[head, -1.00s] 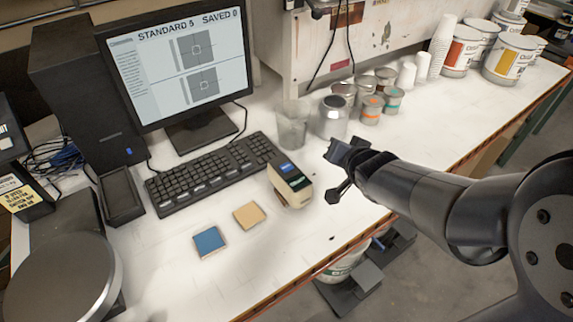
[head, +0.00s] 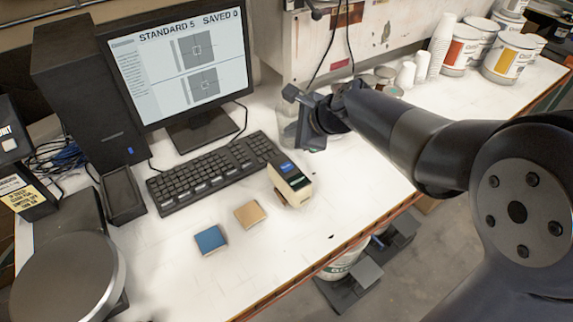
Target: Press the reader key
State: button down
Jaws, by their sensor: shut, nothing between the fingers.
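A blue tile (head: 210,240) and a tan tile (head: 249,214) lie left of the reader. A black keyboard (head: 215,175) and a monitor (head: 180,60) stand behind. Paint cans (head: 508,58) and white cups (head: 422,67) line the back right. The bench's front edge is close by.

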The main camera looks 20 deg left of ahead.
aim_at(290, 169)
jog(key=shift+s+a+r, duration=0.1)
jog(key=shift+a+r, duration=0.1)
jog(key=shift+a, duration=0.05)
jog(key=shift+f, duration=0.1)
notch_tip(290, 169, down, 9)
jog(key=b, duration=0.8)
dwell(1.9)
jog(key=shift+f+b, duration=0.25)
jog(key=shift+b, duration=0.1)
jog(key=shift+f+b, duration=0.3)
jog(key=shift+f, duration=0.1)
dwell(0.5)
jog(key=shift+r, duration=0.15)
jog(key=shift+r+p, duration=0.7)
jog(key=shift+p, duration=0.15)
